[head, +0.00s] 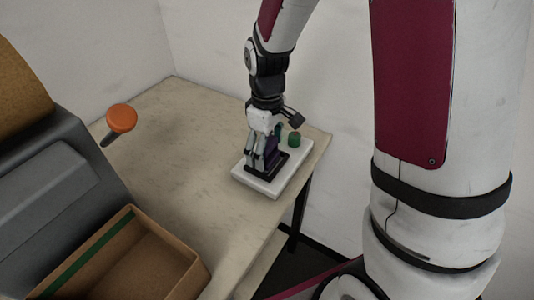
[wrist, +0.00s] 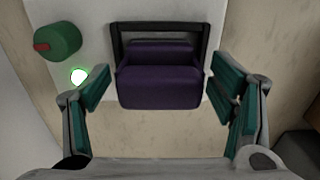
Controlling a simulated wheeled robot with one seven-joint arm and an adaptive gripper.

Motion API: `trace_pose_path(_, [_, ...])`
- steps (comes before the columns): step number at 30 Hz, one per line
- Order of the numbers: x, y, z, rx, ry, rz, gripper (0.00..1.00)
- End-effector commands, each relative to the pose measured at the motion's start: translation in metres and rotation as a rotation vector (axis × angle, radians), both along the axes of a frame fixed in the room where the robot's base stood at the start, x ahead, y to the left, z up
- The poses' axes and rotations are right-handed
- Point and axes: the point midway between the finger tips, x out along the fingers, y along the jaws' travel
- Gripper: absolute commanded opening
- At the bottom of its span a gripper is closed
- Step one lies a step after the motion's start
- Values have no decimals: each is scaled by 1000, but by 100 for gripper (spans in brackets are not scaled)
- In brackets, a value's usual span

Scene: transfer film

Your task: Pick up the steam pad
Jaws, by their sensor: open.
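A purple block, which appears to be the steam pad (wrist: 160,87), sits in a black frame (wrist: 160,27) on a white base (wrist: 100,25). In the head view the steam pad (head: 272,149) is partly hidden by my gripper (head: 259,157). The white base (head: 262,188) lies near the table's right corner. In the wrist view my gripper (wrist: 163,95) is open, with one teal-padded finger on each side of the block. Gaps show between the fingers and the block, and nothing is held.
A green knob (head: 294,139) stands on the base; a green light (wrist: 78,76) glows near it. A grey machine (head: 45,185) with an orange-knobbed lever (head: 121,118) and an open brown box (head: 125,262) are at left. The table (head: 190,130) between is clear.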

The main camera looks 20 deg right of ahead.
Motion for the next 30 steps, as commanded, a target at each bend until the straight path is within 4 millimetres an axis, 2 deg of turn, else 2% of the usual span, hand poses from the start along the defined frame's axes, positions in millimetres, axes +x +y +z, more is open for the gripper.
trace_pose_path(3, [0,0,0,0,0,0,78])
trace_pose_path(4, [0,0,0,0,0,0,73])
trace_pose_path(9, [0,0,0,0,0,0,34])
trace_pose_path(12, [0,0,0,0,0,0,15])
trace_pose_path(23, [0,0,5,1,-1,0,15])
trace_pose_path(30, [2,0,33,1,-6,-1,15])
